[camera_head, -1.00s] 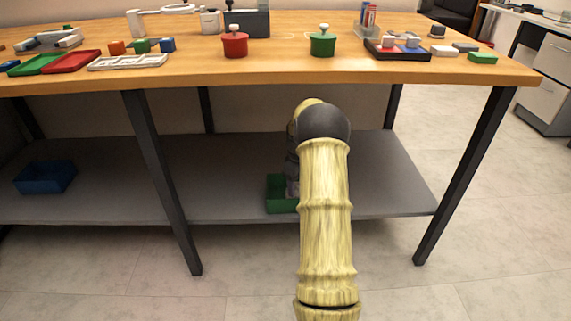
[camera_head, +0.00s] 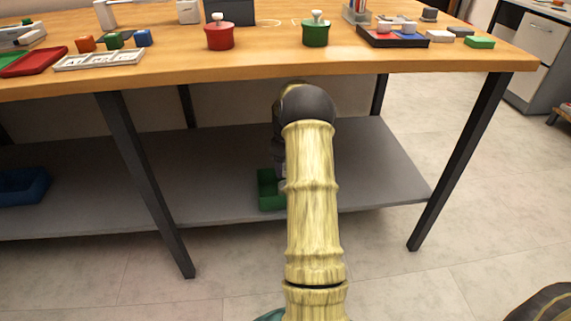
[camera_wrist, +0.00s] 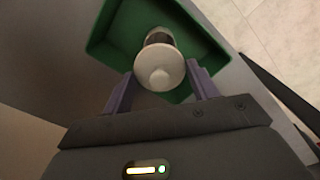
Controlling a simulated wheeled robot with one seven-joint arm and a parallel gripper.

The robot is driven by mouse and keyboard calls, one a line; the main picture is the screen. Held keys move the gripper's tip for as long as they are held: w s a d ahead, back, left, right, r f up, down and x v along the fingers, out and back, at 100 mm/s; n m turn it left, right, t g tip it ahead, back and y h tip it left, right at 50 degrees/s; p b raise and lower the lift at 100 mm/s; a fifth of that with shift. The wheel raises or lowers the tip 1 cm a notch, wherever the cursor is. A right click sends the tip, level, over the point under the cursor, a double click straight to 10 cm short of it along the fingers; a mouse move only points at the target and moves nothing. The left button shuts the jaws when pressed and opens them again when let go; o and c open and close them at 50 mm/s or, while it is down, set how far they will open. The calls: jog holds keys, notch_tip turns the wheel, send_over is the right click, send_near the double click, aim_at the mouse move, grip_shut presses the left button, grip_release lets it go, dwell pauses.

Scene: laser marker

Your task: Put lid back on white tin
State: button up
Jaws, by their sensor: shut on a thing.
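A white round lid with a knob (camera_wrist: 160,72) shows between the two fingers of my gripper (camera_wrist: 162,90) in the wrist view, and the gripper is shut on it. A dark band and a pale edge show just beyond the lid; I cannot tell what they belong to. Beyond them is a green bin (camera_wrist: 112,38), which stands on the lower shelf in the head view (camera_head: 270,190). My arm hides the gripper there. A white tin (camera_head: 188,12) stands on the table at the back, cut by the top edge of the picture, so its top is hardly visible.
The wooden table top (camera_head: 270,60) lies above the grey shelf (camera_head: 220,150). A red tin (camera_head: 219,36) and a green tin (camera_head: 315,34) stand near its front edge. A dark tray (camera_head: 392,38) is to the right. Dark table legs (camera_head: 145,185) flank my arm.

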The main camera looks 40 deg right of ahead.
jog(key=shift+f+b, duration=2.2)
jog(key=shift+b, duration=0.6)
jog(key=shift+f, duration=1)
jog(key=shift+r+p, duration=0.1)
jog(key=shift+p, duration=1.4)
jog(key=shift+f+p, duration=0.25)
jog(key=shift+p, duration=0.95)
dwell(0.3)
jog(key=o, duration=1.4)
jog(key=shift+c, duration=0.2)
jog(key=shift+r, duration=0.15)
